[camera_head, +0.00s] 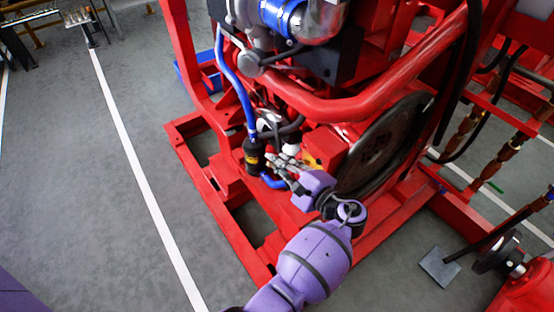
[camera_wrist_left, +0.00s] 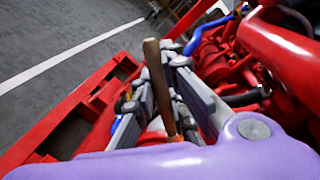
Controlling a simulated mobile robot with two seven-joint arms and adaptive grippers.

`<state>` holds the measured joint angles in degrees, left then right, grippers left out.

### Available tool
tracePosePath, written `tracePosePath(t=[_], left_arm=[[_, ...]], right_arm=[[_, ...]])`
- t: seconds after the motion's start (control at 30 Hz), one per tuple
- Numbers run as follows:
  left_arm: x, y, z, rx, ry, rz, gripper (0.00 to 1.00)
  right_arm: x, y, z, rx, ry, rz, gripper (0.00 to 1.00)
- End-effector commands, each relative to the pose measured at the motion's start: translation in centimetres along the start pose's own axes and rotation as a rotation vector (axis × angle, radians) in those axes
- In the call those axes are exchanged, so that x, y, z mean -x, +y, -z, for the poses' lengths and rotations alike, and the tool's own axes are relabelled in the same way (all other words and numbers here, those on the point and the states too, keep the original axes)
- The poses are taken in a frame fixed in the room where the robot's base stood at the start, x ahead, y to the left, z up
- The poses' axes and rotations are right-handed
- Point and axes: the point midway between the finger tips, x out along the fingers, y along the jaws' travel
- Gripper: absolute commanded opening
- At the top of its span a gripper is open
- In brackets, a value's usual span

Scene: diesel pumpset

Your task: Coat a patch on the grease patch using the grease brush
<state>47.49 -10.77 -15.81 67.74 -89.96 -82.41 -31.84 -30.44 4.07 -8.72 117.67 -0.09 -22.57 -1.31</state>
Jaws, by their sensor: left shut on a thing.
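My left gripper (camera_head: 284,168) reaches in among the parts low on the red pumpset, beside a black bottle-shaped part. In the left wrist view its grey fingers are closed around a brown wooden handle (camera_wrist_left: 157,85), which I take to be the grease brush. The handle stands tilted between the fingers; its bristle end is not visible. I cannot make out the grease patch for certain. A small yellow-orange area (camera_head: 312,162) shows just beyond the gripper, partly covered by it. My right gripper is in neither view.
The red frame (camera_head: 227,222) of the pumpset surrounds the gripper. A thick red pipe (camera_head: 350,105) and a large dark wheel (camera_head: 385,145) are close on the right. A blue hose (camera_head: 236,85) runs down to the black part (camera_head: 254,152). Grey floor on the left is clear.

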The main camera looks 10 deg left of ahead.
Motion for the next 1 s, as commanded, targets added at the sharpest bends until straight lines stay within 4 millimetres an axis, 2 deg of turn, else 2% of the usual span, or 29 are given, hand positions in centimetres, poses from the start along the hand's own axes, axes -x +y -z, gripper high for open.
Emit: tracePosePath(t=[0.3, 0.63, 1.0], left_arm=[[2.6, 0.4, 0.1, -0.002, 0.002, -0.001, 0.0], [4.0, 0.6, 0.1, -0.001, 0.002, 0.0, 0.0], [6.8, 1.0, 0.1, 0.0, 0.002, 0.001, 0.0]], right_arm=[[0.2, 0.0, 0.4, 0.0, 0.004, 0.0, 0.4], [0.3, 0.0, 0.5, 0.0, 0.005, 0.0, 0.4], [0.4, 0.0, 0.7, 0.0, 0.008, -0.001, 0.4]])
